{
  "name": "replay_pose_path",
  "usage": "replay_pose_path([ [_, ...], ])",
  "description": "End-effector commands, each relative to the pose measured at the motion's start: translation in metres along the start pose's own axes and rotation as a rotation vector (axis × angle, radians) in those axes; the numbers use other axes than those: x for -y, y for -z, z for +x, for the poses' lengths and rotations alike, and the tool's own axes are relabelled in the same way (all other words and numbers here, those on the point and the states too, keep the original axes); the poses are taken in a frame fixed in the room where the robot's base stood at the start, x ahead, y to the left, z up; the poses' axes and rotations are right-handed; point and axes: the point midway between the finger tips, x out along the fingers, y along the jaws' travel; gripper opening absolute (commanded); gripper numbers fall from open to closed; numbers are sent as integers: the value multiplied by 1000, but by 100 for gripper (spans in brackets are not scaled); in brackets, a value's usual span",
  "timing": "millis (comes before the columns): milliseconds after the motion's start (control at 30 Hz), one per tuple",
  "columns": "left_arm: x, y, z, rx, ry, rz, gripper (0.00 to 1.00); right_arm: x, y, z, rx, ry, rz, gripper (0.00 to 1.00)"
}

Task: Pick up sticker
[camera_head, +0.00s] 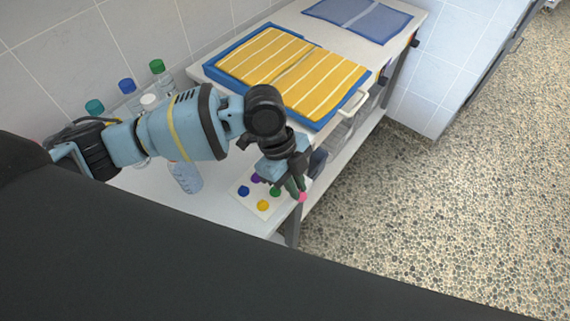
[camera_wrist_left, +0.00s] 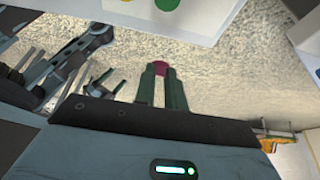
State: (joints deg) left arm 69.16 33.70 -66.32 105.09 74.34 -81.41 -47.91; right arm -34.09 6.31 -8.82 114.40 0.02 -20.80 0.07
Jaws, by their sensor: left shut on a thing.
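A pink round sticker (camera_head: 303,197) is held at the fingertips of my left gripper (camera_head: 298,188), by the table's front edge. In the left wrist view the sticker (camera_wrist_left: 160,67) shows dark pink between the two green fingertips. The white sticker sheet (camera_head: 242,197) lies on the table just left of the gripper, with blue, purple, green and yellow dots on it. Part of the sheet is hidden behind the gripper. Its edge also shows at the top of the left wrist view (camera_wrist_left: 207,12), with a green dot.
A blue tray (camera_head: 217,80) with yellow striped cloths (camera_head: 280,65) stands further along the white table. Bottles with coloured caps (camera_head: 157,68) stand by the wall, and a clear bottle (camera_head: 187,178) is near the sheet. Blue cloths (camera_head: 360,17) lie at the back. Open speckled floor is at right.

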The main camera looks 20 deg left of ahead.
Motion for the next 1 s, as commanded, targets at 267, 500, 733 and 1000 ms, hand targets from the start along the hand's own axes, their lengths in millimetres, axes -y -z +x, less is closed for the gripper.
replay_pose_path([
  [267, -30, 52, 15, -2, -1, 3, 3, 0, 0, -1, -1, 0, 0, 75],
  [500, -40, 70, 21, -1, 1, 1, 3, 1, -4, -3, 9, 1, 2, 75],
  [733, -42, 73, 21, 0, 1, -1, 3, 1, -8, -4, 16, 1, 2, 75],
  [1000, -41, 76, 14, 1, 3, 0, 3, 0, 3, -6, -1, -1, -1, 75],
])
